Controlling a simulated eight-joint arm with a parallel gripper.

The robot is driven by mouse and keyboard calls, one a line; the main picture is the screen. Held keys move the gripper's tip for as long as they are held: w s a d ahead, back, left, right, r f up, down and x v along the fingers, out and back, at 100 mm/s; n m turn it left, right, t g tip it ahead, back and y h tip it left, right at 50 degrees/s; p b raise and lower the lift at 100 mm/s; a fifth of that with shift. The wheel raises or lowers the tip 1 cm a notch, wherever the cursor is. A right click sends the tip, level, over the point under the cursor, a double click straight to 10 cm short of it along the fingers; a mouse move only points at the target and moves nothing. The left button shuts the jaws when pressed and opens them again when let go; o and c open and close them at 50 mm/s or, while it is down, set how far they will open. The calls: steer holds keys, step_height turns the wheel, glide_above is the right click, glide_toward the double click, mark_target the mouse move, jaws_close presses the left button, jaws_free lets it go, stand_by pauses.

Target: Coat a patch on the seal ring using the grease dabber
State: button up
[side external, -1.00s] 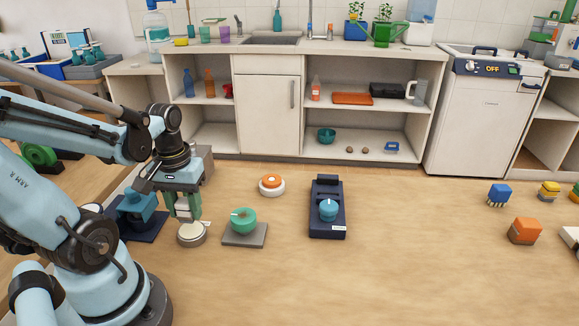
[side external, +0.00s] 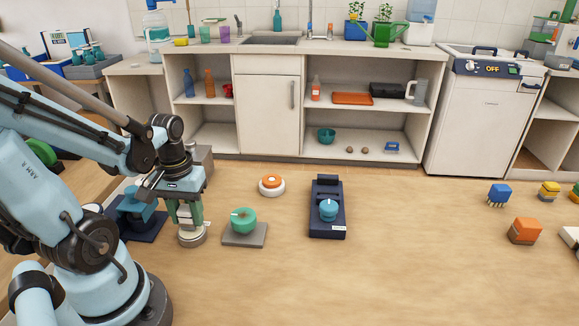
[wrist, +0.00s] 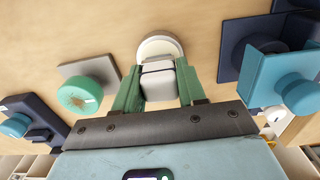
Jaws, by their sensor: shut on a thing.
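My gripper (side external: 187,222) points down at the left of the work area, its green fingers shut on a pale grey block, seemingly the grease dabber (wrist: 158,84). Directly below is a round cream-topped disc with a grey base (side external: 193,239), partly covered by the block in the wrist view (wrist: 158,44). I cannot tell whether block and disc touch or are one piece. To its right, a green round pot-like thing (side external: 243,219) with a brownish mark on top sits on a grey plate (side external: 244,240). I cannot tell which thing is the seal ring.
An orange-and-white round button-like thing (side external: 271,186) lies behind the green one. A navy stand with a blue knob (side external: 328,211) is further right. Another navy-based blue fixture (side external: 137,217) stands close left of my gripper.

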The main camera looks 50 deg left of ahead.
mark_target(186, 208)
steer(key=shift+f, duration=0.6)
stand_by(1.3)
steer(key=shift+r, duration=3.55)
